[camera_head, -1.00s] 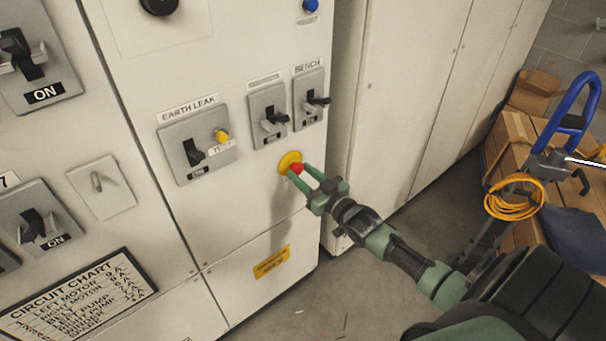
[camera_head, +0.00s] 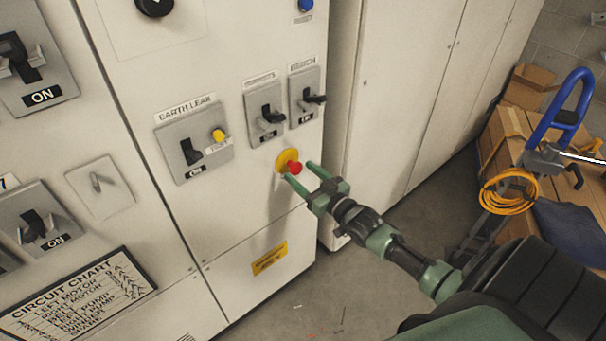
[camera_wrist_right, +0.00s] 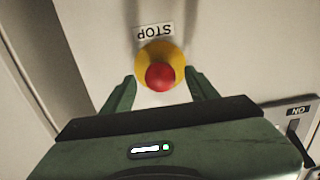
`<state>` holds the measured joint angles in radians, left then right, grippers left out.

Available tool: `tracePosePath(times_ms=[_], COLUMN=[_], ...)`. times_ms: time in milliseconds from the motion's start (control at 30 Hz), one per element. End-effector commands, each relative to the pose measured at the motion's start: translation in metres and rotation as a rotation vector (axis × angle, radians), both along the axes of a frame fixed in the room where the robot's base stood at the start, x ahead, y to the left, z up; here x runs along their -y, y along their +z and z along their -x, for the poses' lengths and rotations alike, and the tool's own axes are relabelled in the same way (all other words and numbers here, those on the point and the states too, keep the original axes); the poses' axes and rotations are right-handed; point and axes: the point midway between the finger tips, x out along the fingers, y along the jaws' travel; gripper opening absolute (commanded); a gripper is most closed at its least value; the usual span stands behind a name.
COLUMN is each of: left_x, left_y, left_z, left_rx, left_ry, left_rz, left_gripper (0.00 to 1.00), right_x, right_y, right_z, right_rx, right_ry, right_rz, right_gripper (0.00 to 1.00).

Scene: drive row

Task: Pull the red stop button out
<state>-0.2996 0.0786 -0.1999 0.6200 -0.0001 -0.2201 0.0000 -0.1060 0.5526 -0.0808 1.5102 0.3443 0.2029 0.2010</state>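The red stop button (camera_head: 295,168) sits on a round yellow collar (camera_head: 285,158) low on the pale cabinet front. Its red head stands out from the collar. In the right wrist view the red head (camera_wrist_right: 160,77) shows in front of the yellow ring (camera_wrist_right: 158,50), under an upside-down STOP label (camera_wrist_right: 154,31). My right gripper (camera_head: 299,171) is open, with its green fingers on either side of the button and a gap to it on both sides. In the wrist view the fingertips (camera_wrist_right: 161,76) flank the red head. My left gripper is not in view.
Black-handled switches (camera_head: 266,114) and an EARTH LEAK unit (camera_head: 195,141) are above the button. A yellow label (camera_head: 269,258) is below it. A blue-handled trolley (camera_head: 565,115) with orange cable and cardboard boxes stands at right. The floor between is mostly clear.

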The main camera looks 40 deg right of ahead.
Motion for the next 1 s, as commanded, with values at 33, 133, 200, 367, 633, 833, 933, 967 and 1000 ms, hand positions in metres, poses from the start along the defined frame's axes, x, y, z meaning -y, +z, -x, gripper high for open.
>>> tracePosePath(times_ms=[33, 133, 200, 367, 633, 833, 933, 967, 1000], left_x=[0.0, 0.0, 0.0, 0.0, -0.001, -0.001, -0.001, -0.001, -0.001], left_y=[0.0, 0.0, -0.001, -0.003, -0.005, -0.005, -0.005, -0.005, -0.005], left_z=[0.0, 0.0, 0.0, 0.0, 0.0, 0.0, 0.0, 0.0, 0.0], left_rx=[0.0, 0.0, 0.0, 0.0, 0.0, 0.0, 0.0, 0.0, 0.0], left_ry=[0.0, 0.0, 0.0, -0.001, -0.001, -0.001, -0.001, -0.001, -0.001], left_rz=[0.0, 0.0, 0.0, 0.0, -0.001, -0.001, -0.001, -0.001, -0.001], left_gripper=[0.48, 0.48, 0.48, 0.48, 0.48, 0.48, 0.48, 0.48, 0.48], right_x=[0.0, 0.001, 0.001, 0.003, 0.006, 0.007, 0.007, 0.007, 0.007], right_y=[0.0, 0.0, -0.001, -0.002, -0.001, 0.0, 0.0, 0.0, 0.0], right_z=[0.001, 0.007, 0.016, 0.043, 0.075, 0.079, 0.079, 0.079, 0.079], right_rx=[0.0, 0.0, -0.002, -0.003, -0.001, 0.001, 0.001, 0.001, 0.001], right_ry=[0.0, 0.0, 0.0, 0.0, 0.0, -0.001, -0.001, -0.001, -0.001], right_rz=[0.0, 0.0, 0.0, 0.0, 0.0, 0.0, 0.0, 0.0, 0.0], right_gripper=[0.59, 0.59, 0.59, 0.59, 0.59, 0.59, 0.59, 0.59, 0.59])
